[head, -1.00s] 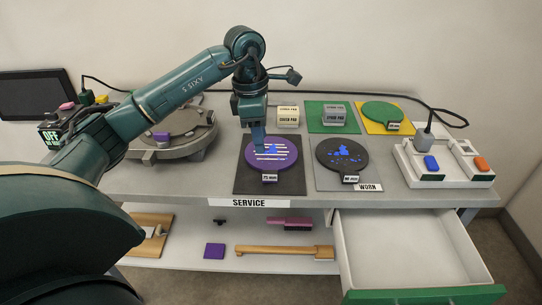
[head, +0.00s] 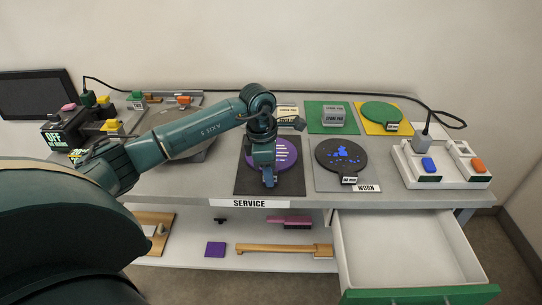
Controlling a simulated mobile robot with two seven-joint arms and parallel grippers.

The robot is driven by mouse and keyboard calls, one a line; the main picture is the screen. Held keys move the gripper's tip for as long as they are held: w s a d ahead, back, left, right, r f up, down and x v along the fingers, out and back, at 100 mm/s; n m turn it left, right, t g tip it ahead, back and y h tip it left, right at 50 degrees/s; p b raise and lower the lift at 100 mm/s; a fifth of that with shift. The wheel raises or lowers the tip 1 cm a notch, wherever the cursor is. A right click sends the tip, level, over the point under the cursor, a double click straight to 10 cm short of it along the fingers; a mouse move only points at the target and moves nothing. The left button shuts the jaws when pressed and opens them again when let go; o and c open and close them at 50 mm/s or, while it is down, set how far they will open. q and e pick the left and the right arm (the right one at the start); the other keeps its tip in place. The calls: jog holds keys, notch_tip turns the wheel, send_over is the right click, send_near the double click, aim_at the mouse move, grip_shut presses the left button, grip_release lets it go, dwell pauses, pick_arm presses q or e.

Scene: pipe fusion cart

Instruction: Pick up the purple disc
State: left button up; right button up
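The purple disc (head: 288,154) with pale stripes lies on a dark square mat (head: 295,187) on the bench. My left gripper (head: 268,183) points down at the front edge of the disc, where its small tag was visible before. The arm and gripper cover the disc's middle and front, and the tag is hidden. I cannot see whether the fingers are open or shut, or touching the disc. My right gripper is not in view.
A black disc (head: 334,160) with blue patches lies on a grey mat to the right. Behind are a grey block (head: 334,117) on a green mat and a green disc (head: 382,112) on yellow. An open drawer (head: 400,245) juts out at front right.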

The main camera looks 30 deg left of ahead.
pick_arm(q)
jog(key=shift+c, duration=0.2)
grip_shut()
jog(key=shift+r, duration=0.15)
